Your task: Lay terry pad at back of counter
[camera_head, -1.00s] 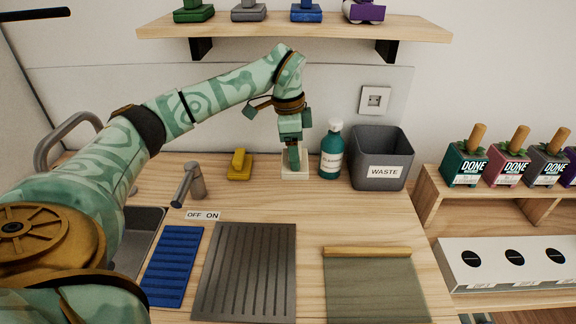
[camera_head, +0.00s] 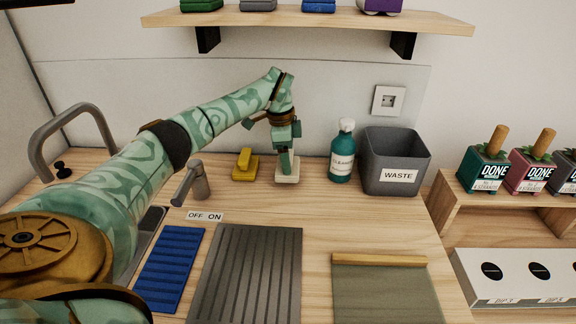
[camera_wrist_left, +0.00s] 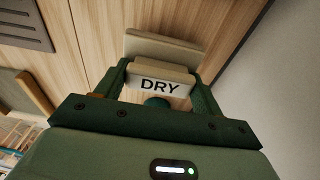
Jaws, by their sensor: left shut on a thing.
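The terry pad (camera_head: 287,178) is a cream block at the back of the counter (camera_head: 230,212), between the yellow block and the teal bottle. In the left wrist view it shows a flat cream base (camera_wrist_left: 165,45) and a grip labelled DRY. My left gripper (camera_head: 286,162) points down and is shut on the pad's grip, a finger on each side. The pad is at or very close to the counter top; I cannot tell whether it touches. My right gripper is out of view.
A yellow block (camera_head: 245,166) stands left of the pad. A teal bottle (camera_head: 342,155) and a grey WASTE bin (camera_head: 394,160) stand right. A tap (camera_head: 192,182), blue ribbed mat (camera_head: 171,268), grey ribbed mat (camera_head: 247,275) and wood-edged green-grey sheet (camera_head: 386,293) lie nearer. A shelf (camera_head: 310,20) hangs above.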

